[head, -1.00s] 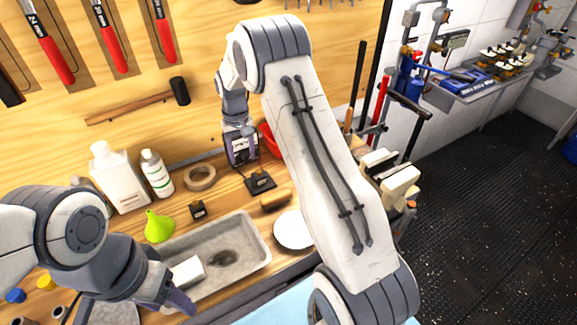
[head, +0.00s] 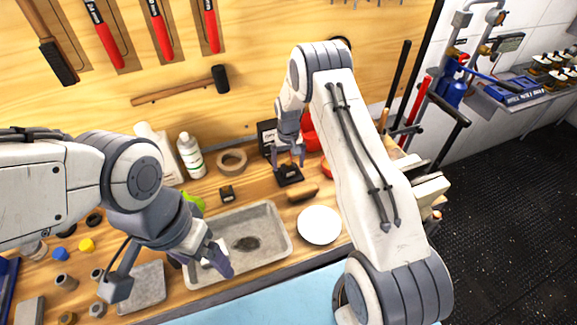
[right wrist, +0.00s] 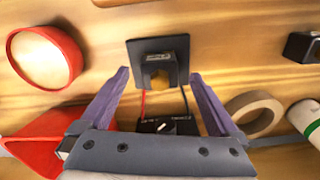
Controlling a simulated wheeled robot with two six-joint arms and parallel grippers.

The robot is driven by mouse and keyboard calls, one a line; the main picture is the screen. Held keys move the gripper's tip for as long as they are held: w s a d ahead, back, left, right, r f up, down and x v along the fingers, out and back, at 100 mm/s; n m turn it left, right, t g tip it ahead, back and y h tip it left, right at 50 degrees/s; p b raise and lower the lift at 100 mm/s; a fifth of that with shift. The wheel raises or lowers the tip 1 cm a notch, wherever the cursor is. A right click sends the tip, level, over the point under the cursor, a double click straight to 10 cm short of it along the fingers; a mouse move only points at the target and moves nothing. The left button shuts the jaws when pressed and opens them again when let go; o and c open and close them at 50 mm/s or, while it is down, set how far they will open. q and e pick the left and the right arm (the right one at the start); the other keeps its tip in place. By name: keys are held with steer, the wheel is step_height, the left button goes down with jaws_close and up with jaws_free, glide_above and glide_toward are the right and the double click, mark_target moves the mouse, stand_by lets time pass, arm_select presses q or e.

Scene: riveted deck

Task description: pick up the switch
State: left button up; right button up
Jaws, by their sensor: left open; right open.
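The switch (head: 289,175) is a black block on a square black base, lying on the wooden bench near the wall. It also shows in the right wrist view (right wrist: 158,50), with a small label and a brass-coloured knob. My right gripper (head: 289,158) is open just above it. In the right wrist view the two purple fingers (right wrist: 160,75) stand either side of the switch, apart from it and empty between.
A dark meter (right wrist: 165,126) with red and black leads stands close to the right gripper. Around lie a tape roll (head: 232,161), a small black box (head: 227,193), a wooden-handled item (head: 302,191), a white plate (head: 319,225) and the grey tray (head: 281,239).

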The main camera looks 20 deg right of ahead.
mark_target(290, 163)
steer(key=shift+f, duration=0.25)
jaws_close()
steer(key=shift+r, duration=0.15)
steer(key=shift+r+b, duration=0.55)
steer(key=shift+r, duration=0.1)
steer(key=r, duration=0.1)
steer(key=r+b, duration=0.1)
steer(key=shift+s+d+r+b, duration=0.15)
steer(key=shift+d+r+b, duration=0.15)
steer(key=shift+r, duration=0.05)
steer(key=s+d+r+b, duration=0.3)
steer(key=s+d+r, duration=0.3)
steer(key=s+d, duration=0.1)
steer(key=shift+d+r, duration=0.35)
steer(key=shift+d, duration=0.45)
